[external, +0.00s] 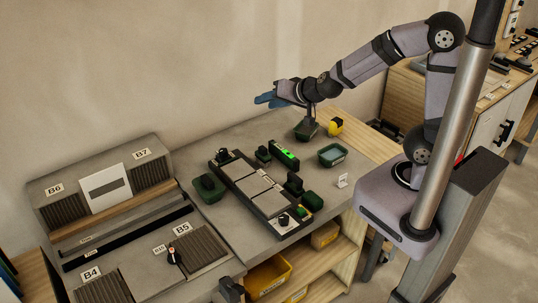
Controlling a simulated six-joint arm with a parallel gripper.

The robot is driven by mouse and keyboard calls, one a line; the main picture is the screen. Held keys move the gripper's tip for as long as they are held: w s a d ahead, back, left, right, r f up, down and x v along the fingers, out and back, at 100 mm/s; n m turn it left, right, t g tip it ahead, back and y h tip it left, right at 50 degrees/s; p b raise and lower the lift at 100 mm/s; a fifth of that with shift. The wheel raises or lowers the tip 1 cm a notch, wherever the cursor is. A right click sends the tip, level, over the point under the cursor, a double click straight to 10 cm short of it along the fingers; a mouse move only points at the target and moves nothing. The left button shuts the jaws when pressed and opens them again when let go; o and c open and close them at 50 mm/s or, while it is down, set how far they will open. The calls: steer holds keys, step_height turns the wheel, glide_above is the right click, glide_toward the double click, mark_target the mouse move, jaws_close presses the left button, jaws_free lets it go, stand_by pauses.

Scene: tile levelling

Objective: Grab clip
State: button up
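My gripper (268,99) is at the upper middle of the external view, with blue fingers pointing left. It is raised above the far edge of the grey worktop (238,150). Its fingers are too small to show whether they are apart or hold anything. No clip can be made out for sure. A dark green bin (306,131) stands below and right of my gripper. An open green tray (332,155) stands to its right; what is in it is too small to tell. Grey tiles (252,184) lie in a row on a dark base in the middle of the worktop.
A green-lit level (285,154) lies beside the tiles. A yellow and black item (335,127) stands at the back right. Another dark green bin (209,188) is left of the tiles. A labelled grey rack (97,190) stands at the left. A yellow bin (269,275) sits below.

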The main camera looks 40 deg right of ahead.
steer(key=s+d+f+m+g+h+b, duration=0.1)
steer(key=s+d+m+g+h+b, duration=0.15)
steer(key=s+d+h, duration=0.35)
steer(key=s+d+f+m+g+h+b, duration=0.1)
steer(key=s+d+f+m+h, duration=0.2)
steer(key=s, duration=0.5)
steer(key=s+d+m+g+h+b, duration=0.1)
steer(key=s+d+m+g+h, duration=0.15)
steer(key=s+h, duration=0.4)
glide_toward(344, 176)
steer(key=shift+w+d, duration=0.2)
steer(key=shift+d, duration=0.95)
steer(key=shift+f+t, duration=0.3)
steer(key=shift+p+x, duration=0.7)
steer(key=shift+x, duration=1)
steer(key=shift+f+p+x, duration=0.2)
steer(key=shift+p+x, duration=0.55)
steer(key=shift+x, duration=1.25)
steer(key=shift+a, duration=0.1)
steer(key=shift+c, duration=0.7)
